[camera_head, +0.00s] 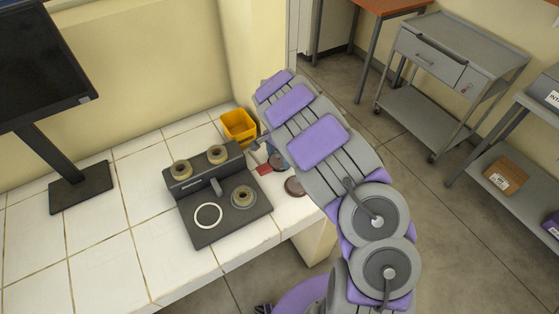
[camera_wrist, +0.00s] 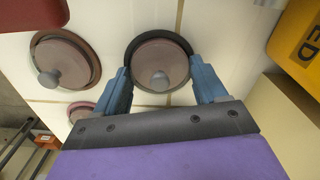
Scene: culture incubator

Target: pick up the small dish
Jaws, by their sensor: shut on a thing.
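In the wrist view, a round dish (camera_wrist: 150,55) with a dark rim and a small grey knob sits between the two blue fingers of my gripper (camera_wrist: 160,85). The fingers are shut on its sides. I cannot tell whether it is clear of the white tiled bench (camera_wrist: 215,30). A second round dish with a knob (camera_wrist: 70,58) lies to its left, apart from the fingers. A third dish (camera_wrist: 80,108) is partly hidden below that one. In the head view, my arm covers most of the gripper; a dish (camera_head: 276,161) and a brownish dish (camera_head: 294,187) show beside it.
A yellow bin (camera_head: 239,127) stands close behind the gripper. A dark device with several round fittings (camera_head: 225,195) stands left of the dishes. A monitor (camera_head: 45,70) is at the far left. The bench edge is near the brownish dish. A grey cart (camera_head: 450,60) stands at the right.

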